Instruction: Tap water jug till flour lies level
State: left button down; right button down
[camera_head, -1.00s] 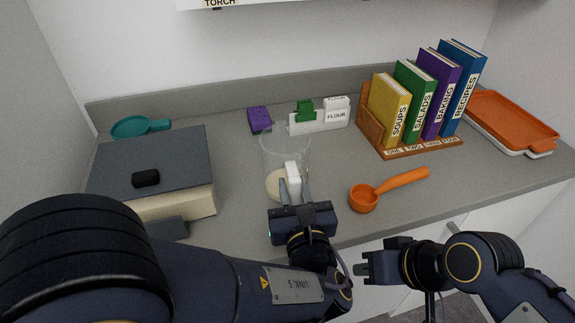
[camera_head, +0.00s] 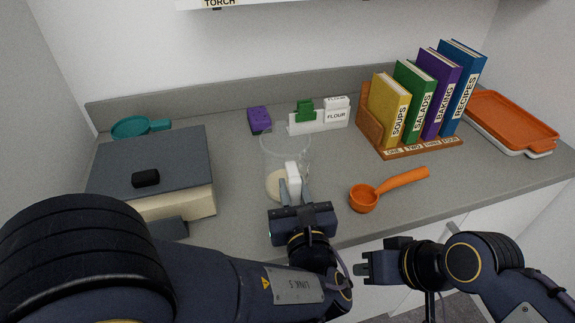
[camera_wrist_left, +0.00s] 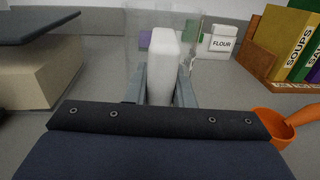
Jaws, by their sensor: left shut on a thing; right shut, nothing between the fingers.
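The water jug (camera_head: 300,154) is a clear, see-through vessel with a white handle (camera_head: 293,179), standing on the counter. A pale cream layer of flour (camera_head: 276,184) shows at its bottom; I cannot tell whether its surface is level. My left gripper (camera_head: 293,192) is shut on the white handle. The left wrist view shows the handle (camera_wrist_left: 162,68) upright between the two fingers, with the clear jug wall faint behind. My right gripper (camera_head: 362,270) is shut and empty, in front of the counter's edge and apart from the jug.
An orange scoop (camera_head: 364,198) lies right of the jug. A grey-topped box (camera_head: 150,165) with a black item stands left, a teal scoop (camera_head: 131,127) behind it. A purple block (camera_head: 259,120), a flour-labelled holder (camera_head: 318,120), a book rack (camera_head: 412,147) and orange trays (camera_head: 512,120) stand behind and right.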

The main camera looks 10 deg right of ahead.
pick_arm(q)
jog(key=c, duration=1.2)
grip_release()
jog(key=shift+o, duration=0.2)
jog(key=s, duration=0.7)
jog(key=shift+s+a+b, duration=0.2)
jog(key=shift+s+b, duration=0.15)
jog(key=shift+s, duration=0.05)
